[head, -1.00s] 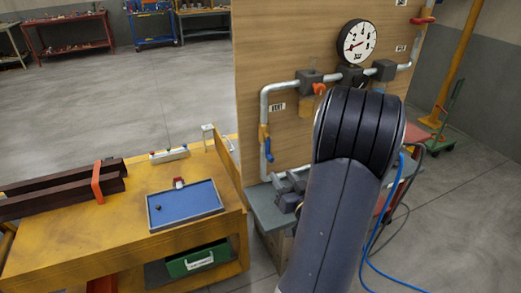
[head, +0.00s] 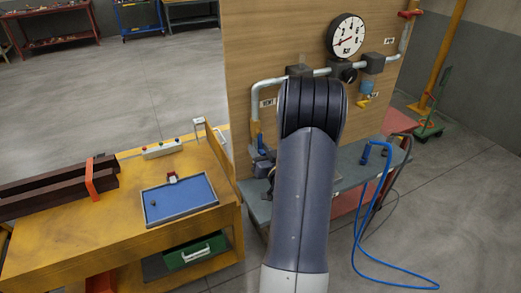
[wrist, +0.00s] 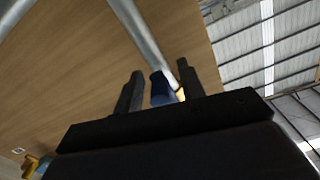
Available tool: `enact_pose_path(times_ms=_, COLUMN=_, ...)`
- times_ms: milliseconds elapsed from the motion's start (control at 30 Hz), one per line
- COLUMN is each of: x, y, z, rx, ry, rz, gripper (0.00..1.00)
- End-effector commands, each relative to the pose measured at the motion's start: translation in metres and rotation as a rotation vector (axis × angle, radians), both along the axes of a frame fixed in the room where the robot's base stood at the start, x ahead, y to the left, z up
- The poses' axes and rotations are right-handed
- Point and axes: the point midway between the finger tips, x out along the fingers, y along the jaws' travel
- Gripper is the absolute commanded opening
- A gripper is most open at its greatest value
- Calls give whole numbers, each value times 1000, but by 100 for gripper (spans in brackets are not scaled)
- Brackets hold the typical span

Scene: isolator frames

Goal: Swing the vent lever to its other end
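The vent lever (head: 260,148) has a blue handle hanging down beside the lower left pipe, below the VENT label (head: 266,102). Its yellow part shows above the handle. My arm covers the area just right of it and hides my gripper in the head view. In the wrist view, my gripper (wrist: 158,88) has its two dark fingers apart. A blue piece, seemingly the lever's handle (wrist: 162,88), shows between or beyond them, in line with a grey pipe. Whether the fingers touch it I cannot tell.
A pressure gauge (head: 347,36) and a second valve with a yellow lever (head: 362,102) are on the wooden board (head: 250,50). A grey bench (head: 345,178) with a blue hose (head: 365,235) lies below. A yellow workbench (head: 110,235) with a blue tray (head: 200,196) stands left.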

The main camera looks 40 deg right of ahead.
Motion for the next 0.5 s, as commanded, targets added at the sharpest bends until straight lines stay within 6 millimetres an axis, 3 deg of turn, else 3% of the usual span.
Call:
enact_pose_path(times_ms=67, x=0, y=0, z=0, rx=0, ry=0, rz=0, gripper=38)
enact_pose_path(times_ms=500, x=0, y=0, z=0, rx=0, ry=0, rz=0, gripper=3)
